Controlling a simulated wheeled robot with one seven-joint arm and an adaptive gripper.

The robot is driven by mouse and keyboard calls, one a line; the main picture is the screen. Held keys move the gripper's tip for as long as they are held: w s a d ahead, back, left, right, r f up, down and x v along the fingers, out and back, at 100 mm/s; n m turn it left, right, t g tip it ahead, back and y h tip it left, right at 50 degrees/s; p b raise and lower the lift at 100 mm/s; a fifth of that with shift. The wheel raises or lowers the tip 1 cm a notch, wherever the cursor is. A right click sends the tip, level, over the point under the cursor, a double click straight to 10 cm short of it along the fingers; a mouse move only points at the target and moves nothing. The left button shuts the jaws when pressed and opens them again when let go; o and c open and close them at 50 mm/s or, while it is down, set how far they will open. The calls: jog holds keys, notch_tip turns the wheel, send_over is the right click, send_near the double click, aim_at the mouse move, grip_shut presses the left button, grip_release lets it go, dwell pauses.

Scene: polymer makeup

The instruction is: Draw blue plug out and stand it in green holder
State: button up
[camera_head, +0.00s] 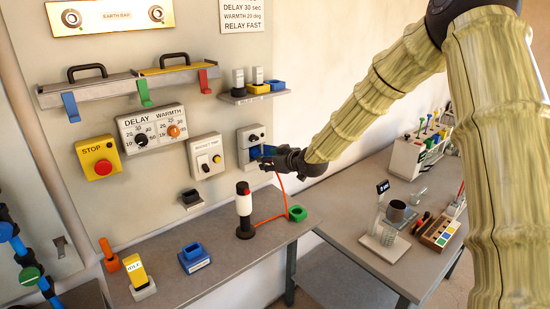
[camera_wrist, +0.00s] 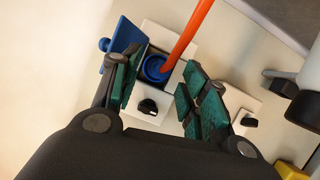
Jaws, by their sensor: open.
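The blue plug (camera_wrist: 154,67) sits in a pale wall socket box (camera_head: 249,137), with an orange cable (camera_wrist: 190,38) coming out of it. My gripper (camera_wrist: 163,82) is open at the socket, its teal-padded fingers on either side of the plug and cable in the wrist view. I cannot tell whether a pad touches the plug. In the head view my gripper (camera_head: 268,159) partly hides the plug. A blue flap (camera_wrist: 126,35) stands open beside the socket. The green holder (camera_head: 297,213) is on the lower shelf at its right end and looks empty.
The orange cable hangs to the lower shelf (camera_head: 222,226), near a white and black cylinder (camera_head: 244,205). A blue holder (camera_head: 195,257) and yellow block (camera_head: 138,276) stand further left. A small shelf (camera_head: 254,96) is above the socket. A side table (camera_head: 352,252) is at right.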

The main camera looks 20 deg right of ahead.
jog(key=shift+x, duration=1.1)
grip_shut()
